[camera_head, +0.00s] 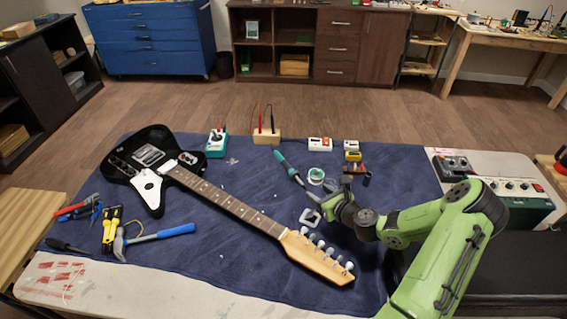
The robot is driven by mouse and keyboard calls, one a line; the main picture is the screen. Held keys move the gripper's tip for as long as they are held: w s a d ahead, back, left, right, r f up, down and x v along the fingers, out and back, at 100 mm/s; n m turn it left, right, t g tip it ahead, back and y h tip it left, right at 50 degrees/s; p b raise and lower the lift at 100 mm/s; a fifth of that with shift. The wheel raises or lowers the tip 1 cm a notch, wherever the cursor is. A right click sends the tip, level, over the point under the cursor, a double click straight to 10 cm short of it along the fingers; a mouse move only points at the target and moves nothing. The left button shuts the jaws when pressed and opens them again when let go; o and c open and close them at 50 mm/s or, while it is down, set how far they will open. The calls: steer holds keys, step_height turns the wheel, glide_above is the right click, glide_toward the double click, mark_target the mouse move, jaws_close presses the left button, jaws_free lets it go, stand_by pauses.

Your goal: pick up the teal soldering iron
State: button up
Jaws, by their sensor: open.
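The teal soldering iron (284,161) lies on the dark blue cloth near the middle of the bench. Its teal handle points to the upper left and its thin dark tip to the lower right, toward my arm. My gripper (309,217) is open, with its pale fingers just below the iron's tip end in the picture. A gap of cloth shows between the fingers and the iron, and nothing shows between the fingers. Whether the fingers touch the cloth is hard to tell.
A black electric guitar (215,196) lies left of my gripper, its headstock (318,259) below it. A solder spool (316,176) sits right beside the iron. A wooden block with probes (266,136) stands behind. A blue-handled hammer (160,233) lies at left.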

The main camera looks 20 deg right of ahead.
mark_target(296, 177)
steer(key=shift+w+f+m, duration=0.15)
steer(key=shift+f+m, duration=0.05)
steer(key=shift+m, duration=0.1)
steer(key=b+x, duration=0.1)
steer(key=x, duration=0.4)
steer(key=b+x, duration=0.1)
steer(key=x, duration=0.4)
steer(key=b+x, duration=0.1)
steer(key=x, duration=0.4)
steer(key=shift+w+d, duration=0.15)
steer(key=shift+d, duration=0.15)
steer(key=c, duration=0.9)
steer(key=shift+r, duration=0.1)
